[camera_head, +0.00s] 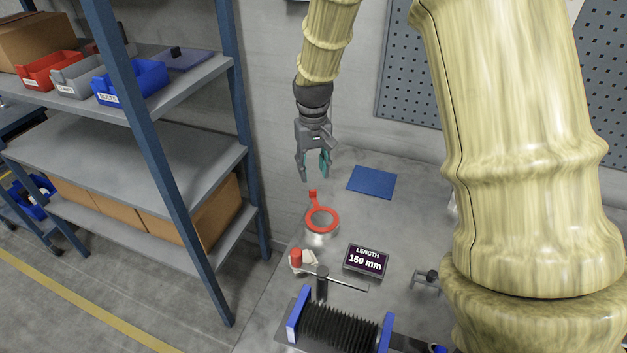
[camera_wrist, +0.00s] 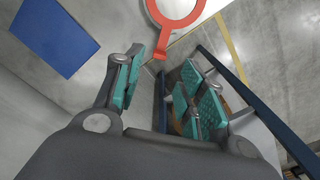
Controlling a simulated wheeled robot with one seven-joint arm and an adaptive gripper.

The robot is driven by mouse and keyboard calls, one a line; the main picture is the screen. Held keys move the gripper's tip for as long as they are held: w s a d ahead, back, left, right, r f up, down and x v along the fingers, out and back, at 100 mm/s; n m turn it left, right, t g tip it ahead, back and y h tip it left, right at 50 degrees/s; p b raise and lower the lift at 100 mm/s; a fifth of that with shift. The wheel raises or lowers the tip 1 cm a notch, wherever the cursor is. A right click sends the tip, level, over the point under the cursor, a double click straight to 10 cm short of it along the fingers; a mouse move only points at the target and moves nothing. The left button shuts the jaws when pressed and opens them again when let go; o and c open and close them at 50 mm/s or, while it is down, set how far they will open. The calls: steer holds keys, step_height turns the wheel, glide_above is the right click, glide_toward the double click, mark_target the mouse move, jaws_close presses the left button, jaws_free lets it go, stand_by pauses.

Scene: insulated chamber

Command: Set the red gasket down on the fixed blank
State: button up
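In the wrist view the gasket (camera_wrist: 198,14) shows at the top edge, partly cut off. The teal-padded fingers (camera_wrist: 164,85) are spread there, with nothing between the pads. How exactly the gasket seats on the blank cannot be told.
A blue mat (camera_head: 372,182) lies behind and right of the blank. A display reading 150 mm (camera_head: 366,260), a red-capped item (camera_head: 296,258) and a black bellows (camera_head: 341,327) stand in front. A shelf with bins (camera_head: 131,84) is at left, a pegboard (camera_head: 413,80) behind.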

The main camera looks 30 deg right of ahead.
steer(key=shift+r+b, duration=0.35)
steer(key=shift+r, duration=1.8)
